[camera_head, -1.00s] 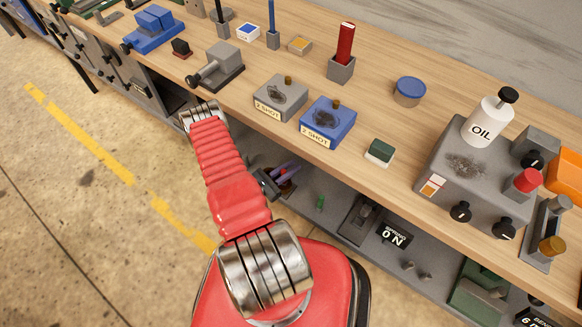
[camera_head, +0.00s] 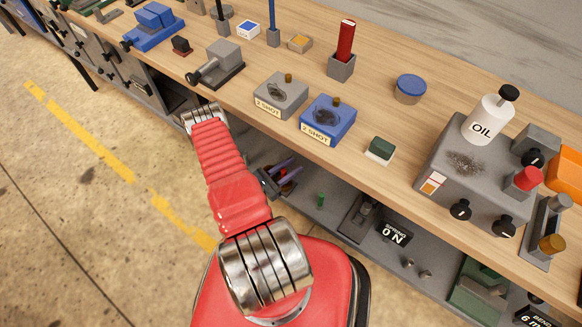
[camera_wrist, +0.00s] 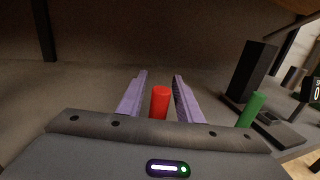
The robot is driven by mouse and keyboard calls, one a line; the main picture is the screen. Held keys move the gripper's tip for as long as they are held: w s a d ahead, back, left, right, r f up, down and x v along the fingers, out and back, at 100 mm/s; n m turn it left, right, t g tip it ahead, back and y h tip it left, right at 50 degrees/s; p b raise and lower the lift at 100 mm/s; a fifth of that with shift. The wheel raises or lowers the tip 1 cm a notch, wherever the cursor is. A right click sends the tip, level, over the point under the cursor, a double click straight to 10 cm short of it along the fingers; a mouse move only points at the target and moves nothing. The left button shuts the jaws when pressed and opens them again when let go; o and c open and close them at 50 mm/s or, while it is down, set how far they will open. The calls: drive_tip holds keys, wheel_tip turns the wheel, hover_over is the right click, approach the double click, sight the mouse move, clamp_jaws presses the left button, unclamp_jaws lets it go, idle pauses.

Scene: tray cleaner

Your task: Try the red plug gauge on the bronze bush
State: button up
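A red upright cylinder (camera_wrist: 160,103), which looks like the red plug gauge, stands between the two purple fingers of my gripper (camera_wrist: 159,76) in the wrist view. The fingers are apart, with a gap visible on the left of the cylinder. In the head view my gripper (camera_head: 286,170) is at the lower shelf under the bench edge, partly hidden. A bronze cylinder (camera_head: 551,243), perhaps the bronze bush, sits on a dark fixture at the bench's right end. Whether it has a bore is too small to tell.
A green pin (camera_head: 320,199) stands on the lower shelf (camera_head: 345,240), right of my gripper; it also shows in the wrist view (camera_wrist: 251,108). A dark upright block (camera_wrist: 249,72) stands near it. The wooden bench top (camera_head: 400,180) overhangs the shelf.

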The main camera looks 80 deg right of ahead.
drive_tip(key=shift+o, duration=0.5)
drive_tip(key=v, duration=1.3)
drive_tip(key=shift+w+a, duration=0.25)
drive_tip(key=shift+a, duration=0.05)
drive_tip(key=shift+f, duration=0.1)
idle(0.7)
